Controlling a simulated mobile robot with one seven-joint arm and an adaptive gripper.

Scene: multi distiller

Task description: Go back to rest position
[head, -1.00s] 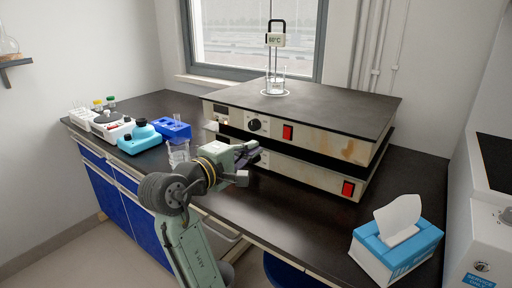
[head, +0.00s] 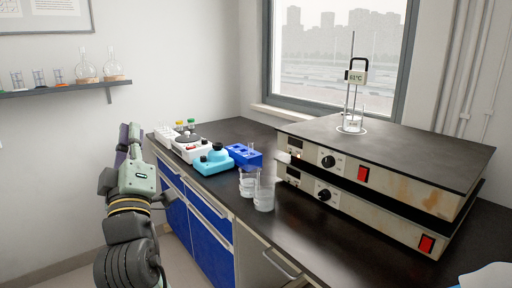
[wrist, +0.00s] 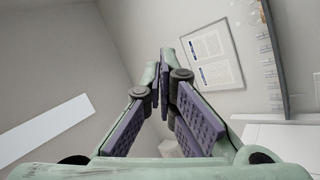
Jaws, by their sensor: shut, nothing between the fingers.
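My gripper (wrist: 162,75) is shut and empty in the wrist view, its purple-padded fingers meeting at the tips. In the head view my arm rises at the lower left, and the gripper (head: 128,140) points upward, left of the bench and clear of it. The fingers are seen partly from behind the wrist there. Nothing is held.
The black bench (head: 225,195) carries stacked hotplates (head: 375,165), a beaker (head: 353,122) with a thermometer reading 61°C, two glass beakers (head: 263,195), a blue rack (head: 243,156) and a cyan device (head: 214,160). A wall shelf (head: 60,90) holds flasks. The air around the gripper looks free.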

